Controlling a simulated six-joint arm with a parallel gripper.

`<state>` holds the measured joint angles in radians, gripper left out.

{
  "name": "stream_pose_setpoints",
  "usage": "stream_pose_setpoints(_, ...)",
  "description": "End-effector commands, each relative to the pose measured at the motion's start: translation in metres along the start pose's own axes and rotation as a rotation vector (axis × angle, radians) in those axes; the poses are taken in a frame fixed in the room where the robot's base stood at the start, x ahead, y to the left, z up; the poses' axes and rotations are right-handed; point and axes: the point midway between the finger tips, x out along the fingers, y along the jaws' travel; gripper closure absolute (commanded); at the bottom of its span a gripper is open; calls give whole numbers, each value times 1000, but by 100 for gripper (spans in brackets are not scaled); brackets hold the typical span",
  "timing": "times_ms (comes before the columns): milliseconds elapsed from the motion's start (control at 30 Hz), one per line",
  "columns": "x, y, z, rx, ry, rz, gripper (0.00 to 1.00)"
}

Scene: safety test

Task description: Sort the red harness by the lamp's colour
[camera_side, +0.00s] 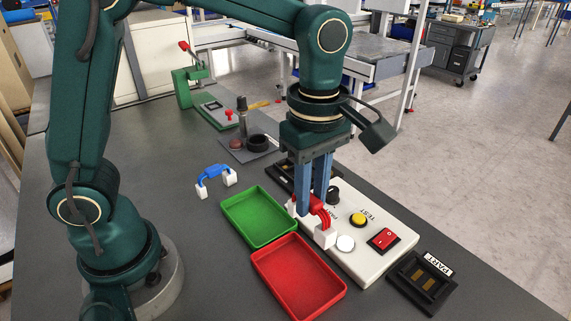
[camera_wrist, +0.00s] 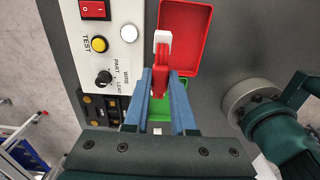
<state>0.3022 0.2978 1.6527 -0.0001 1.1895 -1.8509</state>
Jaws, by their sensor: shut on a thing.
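The red harness (camera_side: 321,212), with white end connectors, is between the blue fingers of my gripper (camera_side: 312,205), beside the control panel's left edge. My gripper is shut on it; in the wrist view the harness (camera_wrist: 163,54) extends past the fingertips (camera_wrist: 160,77), over the red tray (camera_wrist: 196,28). The panel's round lamp (camera_side: 345,243) looks white; it also looks white in the wrist view (camera_wrist: 129,33). The green tray (camera_side: 240,222) and the red tray (camera_side: 268,288) lie side by side left of the panel and look empty.
A blue harness (camera_side: 213,175) lies on the table (camera_side: 190,220) behind the green tray. The white panel (camera_side: 372,266) carries a yellow TEST button (camera_side: 358,219), a black knob (camera_side: 333,194) and a red rocker switch (camera_side: 383,239). A black fixture (camera_side: 420,284) sits to its right.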

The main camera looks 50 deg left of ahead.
Motion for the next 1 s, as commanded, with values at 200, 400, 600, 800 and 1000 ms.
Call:
stream_pose_setpoints(200,3,-33,17,6,0,-1,100)
stream_pose_setpoints(400,9,-39,19,3,1,-3,100)
stream_pose_setpoints(600,26,-39,19,2,2,-5,100)
stream_pose_setpoints(800,44,-39,18,2,2,-5,100)
stream_pose_setpoints(1000,55,-38,18,3,1,-4,100)
